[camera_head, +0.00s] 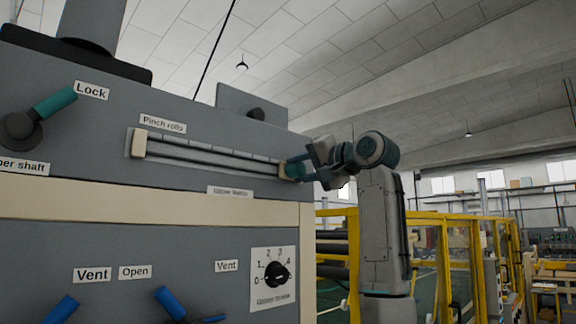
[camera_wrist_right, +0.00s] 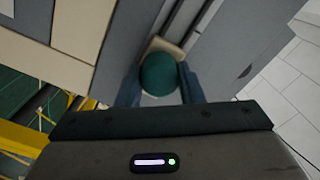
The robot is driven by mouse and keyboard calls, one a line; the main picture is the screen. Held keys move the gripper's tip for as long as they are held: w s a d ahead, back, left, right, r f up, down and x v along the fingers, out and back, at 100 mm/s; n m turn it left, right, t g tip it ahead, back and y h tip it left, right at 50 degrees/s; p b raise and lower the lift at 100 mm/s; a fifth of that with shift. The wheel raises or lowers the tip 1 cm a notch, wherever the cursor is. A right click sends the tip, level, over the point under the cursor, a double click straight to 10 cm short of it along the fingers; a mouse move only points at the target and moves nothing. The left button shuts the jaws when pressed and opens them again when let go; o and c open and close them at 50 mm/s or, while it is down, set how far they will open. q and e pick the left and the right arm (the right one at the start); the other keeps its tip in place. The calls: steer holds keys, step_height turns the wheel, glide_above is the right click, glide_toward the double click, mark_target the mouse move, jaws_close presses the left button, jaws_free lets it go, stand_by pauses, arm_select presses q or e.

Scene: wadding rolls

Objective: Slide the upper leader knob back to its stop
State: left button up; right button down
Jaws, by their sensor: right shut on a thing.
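The upper leader knob (camera_head: 294,170) is a teal knob at the right end of a long slotted rail (camera_head: 210,153) on the grey machine panel. In the right wrist view the knob (camera_wrist_right: 160,74) is round and sits between my two fingers, in front of a beige end block (camera_wrist_right: 163,45). My right gripper (camera_head: 307,170) is shut on the knob, reaching in from the right. A second beige block (camera_head: 138,143) is at the rail's left end. My left gripper is not in view.
A teal lock lever (camera_head: 53,104) is at the upper left of the panel. Blue vent levers (camera_head: 169,301) and a numbered dial (camera_head: 276,274) are below the beige band (camera_head: 150,211). Yellow fencing (camera_head: 437,240) stands behind my right arm.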

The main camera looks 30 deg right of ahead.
steer(key=shift+d+r, duration=0.15)
steer(key=c, duration=1.1)
jaws_free()
steer(key=shift+o, duration=0.7)
steer(key=shift+d, duration=0.3)
steer(key=shift+s+f, duration=0.25)
steer(key=b+v, duration=0.5)
steer(key=v, duration=0.5)
steer(key=shift+s+d+r, duration=0.1)
